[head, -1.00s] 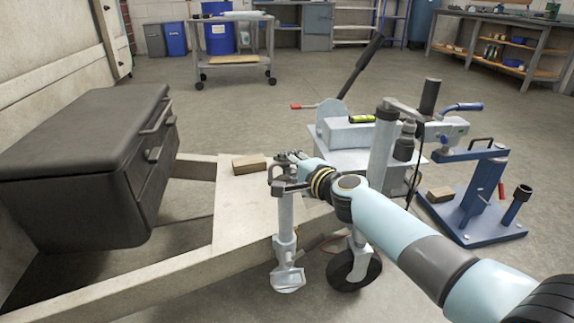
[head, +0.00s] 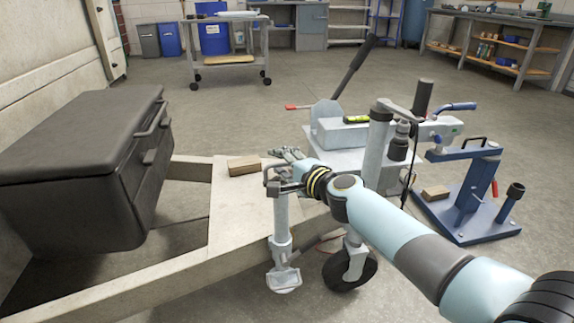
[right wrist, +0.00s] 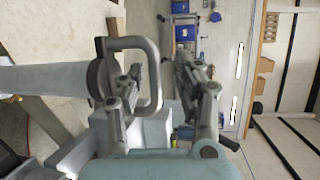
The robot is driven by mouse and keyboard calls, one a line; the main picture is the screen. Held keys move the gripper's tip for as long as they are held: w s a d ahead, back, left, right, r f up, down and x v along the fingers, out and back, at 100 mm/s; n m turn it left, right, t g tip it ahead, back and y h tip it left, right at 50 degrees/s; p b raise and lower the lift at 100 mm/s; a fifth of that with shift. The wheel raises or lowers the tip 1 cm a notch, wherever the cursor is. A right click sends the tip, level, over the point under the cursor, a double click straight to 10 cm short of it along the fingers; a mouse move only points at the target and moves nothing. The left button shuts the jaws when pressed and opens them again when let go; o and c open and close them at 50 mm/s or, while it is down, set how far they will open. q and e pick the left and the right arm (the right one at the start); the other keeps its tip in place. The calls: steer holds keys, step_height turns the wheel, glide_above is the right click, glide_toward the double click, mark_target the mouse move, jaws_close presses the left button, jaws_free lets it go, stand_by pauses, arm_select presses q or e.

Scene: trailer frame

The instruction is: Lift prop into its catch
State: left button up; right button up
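The prop (head: 281,225) is a grey upright tube with a flat foot plate (head: 284,280), standing beside the trailer frame (head: 226,215). A bent handle (head: 268,168) is at its top. My right gripper (head: 288,160) is at this handle, partly hidden by its own wrist. In the right wrist view the handle (right wrist: 153,75) is a D-shaped loop on the tube (right wrist: 45,78). Its outer bar lies between the two spread fingers (right wrist: 158,92), with a gap visible to the right finger. The catch cannot be made out. My left gripper is not in view.
A wooden block (head: 243,165) lies on the frame's plate. A wheel (head: 350,270) and post (head: 378,150) stand just right of the prop. A black box (head: 75,165) is on the left. A blue stand (head: 470,215) is on the right. Open floor lies behind.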

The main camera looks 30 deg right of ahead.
steer(key=v, duration=1.2)
steer(key=s+a+f+n+g, duration=0.2)
steer(key=s+f+n+g, duration=0.8)
steer(key=s+f, duration=1.65)
steer(key=s+d+f+n+g+h, duration=0.2)
steer(key=s+n+g, duration=0.15)
steer(key=s, duration=0.35)
steer(key=s+d+f+n+g+h, duration=0.1)
steer(key=s+d+f+n+g, duration=0.15)
steer(key=s+n, duration=0.35)
arm_select(q)
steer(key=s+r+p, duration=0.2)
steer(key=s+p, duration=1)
steer(key=p, duration=0.2)
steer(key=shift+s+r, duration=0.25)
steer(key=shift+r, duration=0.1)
arm_select(e)
steer(key=s+r+m, duration=0.1)
steer(key=s+r, duration=0.1)
steer(key=s, duration=1.1)
steer(key=shift+a+r+t, duration=0.25)
steer(key=shift+a+t, duration=0.05)
steer(key=shift+a, duration=0.2)
